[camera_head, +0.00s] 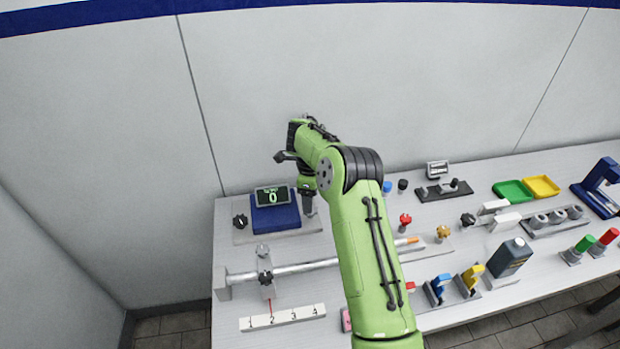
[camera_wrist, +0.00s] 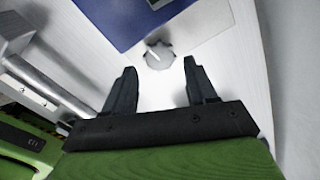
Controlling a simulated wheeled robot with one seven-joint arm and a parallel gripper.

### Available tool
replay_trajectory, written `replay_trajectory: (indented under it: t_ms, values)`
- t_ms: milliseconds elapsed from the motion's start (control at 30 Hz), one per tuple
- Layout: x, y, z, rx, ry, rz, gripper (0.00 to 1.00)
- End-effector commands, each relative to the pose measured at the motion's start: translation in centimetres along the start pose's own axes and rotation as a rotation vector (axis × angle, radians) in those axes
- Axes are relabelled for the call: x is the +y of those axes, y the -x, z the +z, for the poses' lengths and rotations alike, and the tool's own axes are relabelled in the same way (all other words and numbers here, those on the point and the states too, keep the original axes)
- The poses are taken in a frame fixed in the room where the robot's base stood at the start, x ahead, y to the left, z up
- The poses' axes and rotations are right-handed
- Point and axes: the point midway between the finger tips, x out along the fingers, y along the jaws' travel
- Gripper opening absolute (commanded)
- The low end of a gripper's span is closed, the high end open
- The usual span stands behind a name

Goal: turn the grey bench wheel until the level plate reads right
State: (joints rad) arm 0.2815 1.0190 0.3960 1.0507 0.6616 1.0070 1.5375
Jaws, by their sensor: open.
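A small grey wheel (camera_wrist: 160,54) with a white pointer line shows in the wrist view, on a pale base plate beside a blue block (camera_wrist: 125,15). My gripper (camera_wrist: 158,85) is open; the wheel appears beyond the gap between the fingers, not gripped. In the head view my gripper (camera_head: 308,205) points down at the right side of the blue block (camera_head: 275,217), and the wheel is hidden there. A dark display (camera_head: 272,197) on the block reads a green 0; the smaller text above is too small to read.
A black knob (camera_head: 240,221) stands left of the block. In front, a carriage with a grey knob (camera_head: 262,250) and a black knob (camera_head: 265,277) sits on a rail (camera_head: 310,266); its red pointer is near 2 on a white scale (camera_head: 283,317). Several other fixtures fill the right.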

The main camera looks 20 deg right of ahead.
Motion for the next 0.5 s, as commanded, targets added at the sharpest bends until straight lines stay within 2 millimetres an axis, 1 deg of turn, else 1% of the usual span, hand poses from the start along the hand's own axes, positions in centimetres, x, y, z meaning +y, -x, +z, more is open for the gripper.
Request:
replay_trajectory:
  t_ms: [33, 200, 300, 400, 500]
  values:
    - [-0.1, 1.9, 0.1, -0.001, 0.001, -0.007, 0.57]
    - [-0.1, 6.9, 0.1, -0.001, 0.0, -0.007, 0.57]
    - [-0.1, 9.4, 0.1, 0.0, 0.0, -0.005, 0.57]
    - [-0.1, 11.1, 0.0, 0.0, -0.001, -0.003, 0.57]
    - [0.0, 11.9, 0.0, 0.0, 0.0, -0.001, 0.57]
